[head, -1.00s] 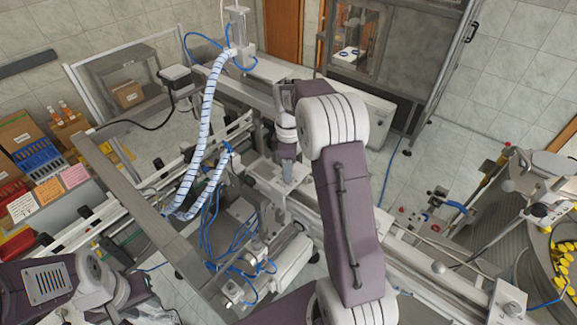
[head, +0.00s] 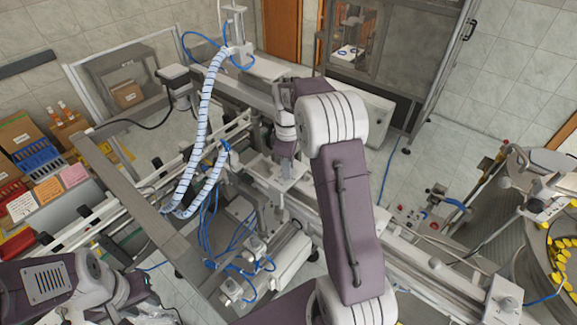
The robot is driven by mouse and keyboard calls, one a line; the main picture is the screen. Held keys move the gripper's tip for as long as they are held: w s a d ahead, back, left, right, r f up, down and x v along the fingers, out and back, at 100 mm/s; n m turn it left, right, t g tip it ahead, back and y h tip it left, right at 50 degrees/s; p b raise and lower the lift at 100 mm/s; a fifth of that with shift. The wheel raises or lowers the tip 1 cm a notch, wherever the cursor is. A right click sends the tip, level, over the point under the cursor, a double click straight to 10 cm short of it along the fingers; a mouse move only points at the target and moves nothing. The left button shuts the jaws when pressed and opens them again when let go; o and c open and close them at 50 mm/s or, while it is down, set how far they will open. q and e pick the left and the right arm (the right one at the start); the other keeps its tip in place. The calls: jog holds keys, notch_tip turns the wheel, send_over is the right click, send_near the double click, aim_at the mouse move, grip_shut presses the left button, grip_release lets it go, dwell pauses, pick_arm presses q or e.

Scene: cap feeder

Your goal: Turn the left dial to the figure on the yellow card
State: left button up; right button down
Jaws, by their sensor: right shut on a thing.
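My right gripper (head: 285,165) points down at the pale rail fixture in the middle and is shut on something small. The thing in its jaws is hidden by the gripper and wrist, so I cannot tell whether it is the left dial. No dial face shows clearly. My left gripper (head: 140,302) is low at the left, away from the fixture; its fingers cannot be made out.
A long conveyor rail (head: 425,262) runs to the lower right. Blue hoses and a pale cable sleeve (head: 203,120) hang left of my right gripper. A round feeder bowl (head: 530,290) with yellow caps stands at the right. A grey frame beam (head: 140,210) crosses at the left.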

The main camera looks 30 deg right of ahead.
jog(key=m, duration=0.4)
jog(key=shift+a, duration=0.1)
jog(key=m, duration=0.9)
jog(key=shift+r+m, duration=0.1)
jog(key=shift+m, duration=0.2)
jog(key=m, duration=0.3)
jog(key=shift+w+m, duration=0.1)
jog(key=shift+m, duration=0.2)
jog(key=m, duration=0.4)
jog(key=shift+m, duration=0.3)
jog(key=m, duration=0.4)
jog(key=shift+w+r, duration=0.1)
jog(key=m, duration=0.4)
jog(key=shift+m, duration=2.2)
